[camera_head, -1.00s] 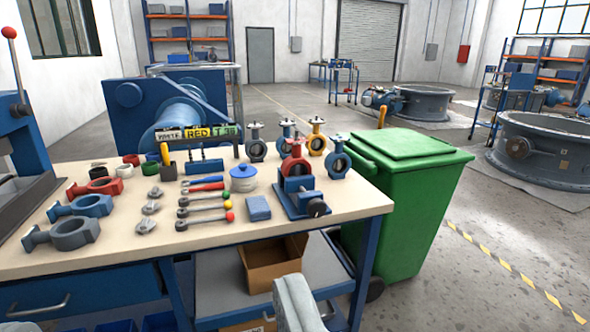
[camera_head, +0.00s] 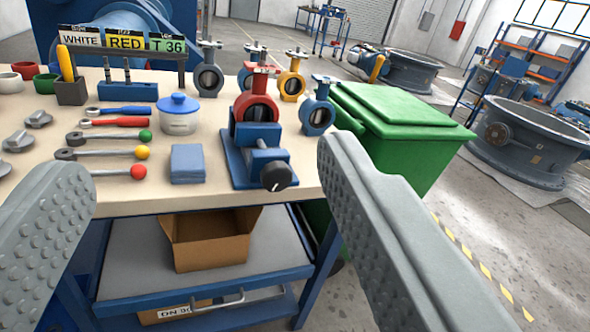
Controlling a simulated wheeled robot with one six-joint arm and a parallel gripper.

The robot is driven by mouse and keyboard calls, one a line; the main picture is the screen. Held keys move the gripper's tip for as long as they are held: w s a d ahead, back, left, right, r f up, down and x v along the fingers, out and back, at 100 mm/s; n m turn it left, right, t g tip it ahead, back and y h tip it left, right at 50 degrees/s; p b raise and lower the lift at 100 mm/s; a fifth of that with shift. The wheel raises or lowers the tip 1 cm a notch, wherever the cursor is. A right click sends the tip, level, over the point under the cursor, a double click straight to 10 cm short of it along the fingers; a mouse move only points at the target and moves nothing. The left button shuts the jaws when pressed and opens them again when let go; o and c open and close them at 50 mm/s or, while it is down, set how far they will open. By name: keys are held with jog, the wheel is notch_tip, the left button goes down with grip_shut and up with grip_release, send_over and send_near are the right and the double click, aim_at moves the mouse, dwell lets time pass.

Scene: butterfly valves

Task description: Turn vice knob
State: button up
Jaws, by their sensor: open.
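The blue vice (camera_head: 256,160) stands near the right end of the workbench, with a red butterfly valve (camera_head: 254,107) upright in it. Its black knob (camera_head: 277,176) faces me at the bench's front edge and has a pale mark on it. My gripper (camera_head: 205,205) is open and empty. Its two grey, studded fingers show at the lower left and right, wide apart. The knob lies beyond them, between the fingers in the picture and nearer the right one. Nothing hides the knob.
Levers with coloured ends (camera_head: 110,153), a blue cloth (camera_head: 187,163) and a lidded jar (camera_head: 179,114) lie left of the vice. More valves (camera_head: 318,106) stand behind and beside it. A green bin (camera_head: 400,130) is at the right. A cardboard box (camera_head: 209,247) sits on the shelf below.

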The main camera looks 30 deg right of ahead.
jog(key=w+d+f+y, duration=0.1)
jog(key=w+d+f, duration=0.6)
jog(key=f, duration=0.3)
jog(key=n+y, duration=0.1)
jog(key=y, duration=0.1)
send_near(279, 183)
jog(key=w, duration=1)
jog(key=shift+w+a, duration=0.25)
jog(key=shift+w, duration=0.1)
jog(key=c, duration=1)
